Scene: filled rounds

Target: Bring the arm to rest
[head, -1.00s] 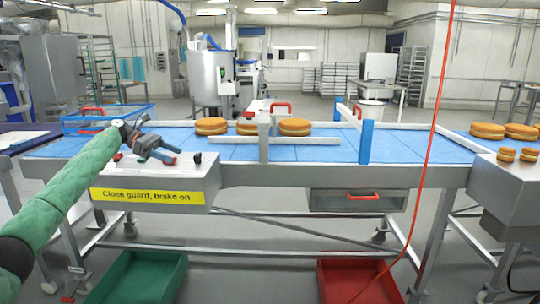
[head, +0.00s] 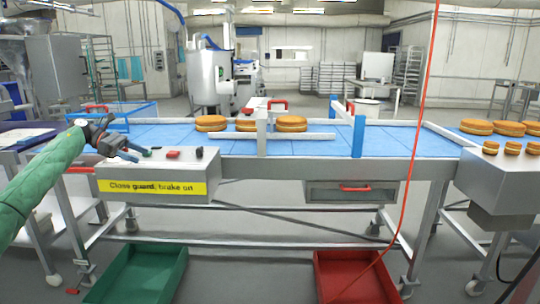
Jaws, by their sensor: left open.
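My left arm, in a green sleeve, comes in from the left in the head view. Its dark gripper (head: 136,154) is open and empty, above the left part of the grey control box (head: 160,187) with the yellow label "Close guard, brake on". A red button (head: 173,154) and a small dark switch (head: 199,152) sit on the box top, to the right of the fingers. I cannot tell whether the fingertips touch the box. My right gripper is not in view.
A blue conveyor (head: 230,146) runs behind the box, carrying filled rounds (head: 291,124) near a guard frame (head: 358,135). A red cable (head: 420,130) hangs at the right. A green crate (head: 140,272) and a red crate (head: 352,278) stand on the floor.

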